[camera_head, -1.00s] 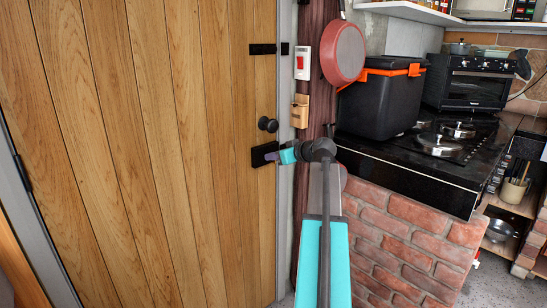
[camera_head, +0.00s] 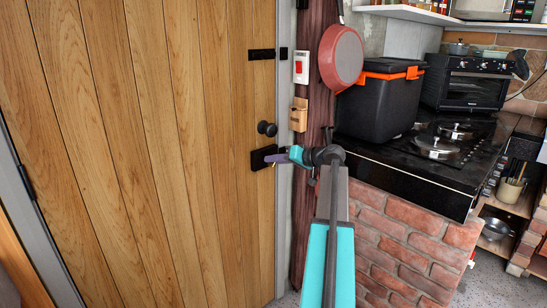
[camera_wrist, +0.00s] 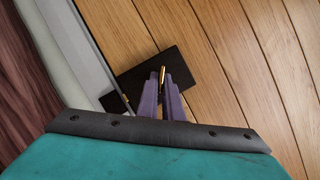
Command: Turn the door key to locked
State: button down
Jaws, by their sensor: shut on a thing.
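The wooden door (camera_head: 160,150) fills the left of the head view and is shut. A black lock plate (camera_head: 258,157) sits on its right edge below a round black knob (camera_head: 267,128). My gripper (camera_head: 273,158) reaches the plate from the right. In the wrist view, the purple fingers of my gripper (camera_wrist: 163,78) are shut on a thin brass key (camera_wrist: 163,74) in front of the dark lock plate (camera_wrist: 180,65). Only a narrow edge of the key shows; the rest is hidden by the fingers.
A red pan (camera_head: 341,57) hangs right of the door frame, near a wall switch (camera_head: 301,66) and a small wooden box (camera_head: 298,114). A black and orange box (camera_head: 382,98) stands on the black cooktop counter (camera_head: 400,165). Red bricks (camera_head: 400,240) lie below it.

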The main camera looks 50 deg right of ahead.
jog(key=m+y+p, duration=0.1)
jog(key=m, duration=0.1)
jog(key=m+t+p, duration=0.1)
jog(key=m, duration=0.1)
jog(key=shift+d+f+y, duration=0.15)
jog(key=shift+d+y, duration=0.05)
jog(key=shift+y, duration=0.2)
jog(key=m, duration=0.1)
jog(key=m+t+p, duration=0.1)
jog(key=m, duration=0.1)
jog(key=m+t+y+p, duration=0.1)
jog(key=shift+f, duration=0.3)
jog(key=shift+m, duration=0.4)
jog(key=c, duration=2)
grip_release()
jog(key=shift+s, duration=0.1)
jog(key=v, duration=1.3)
jog(key=shift+s+d, duration=0.25)
jog(key=shift+s, duration=0.05)
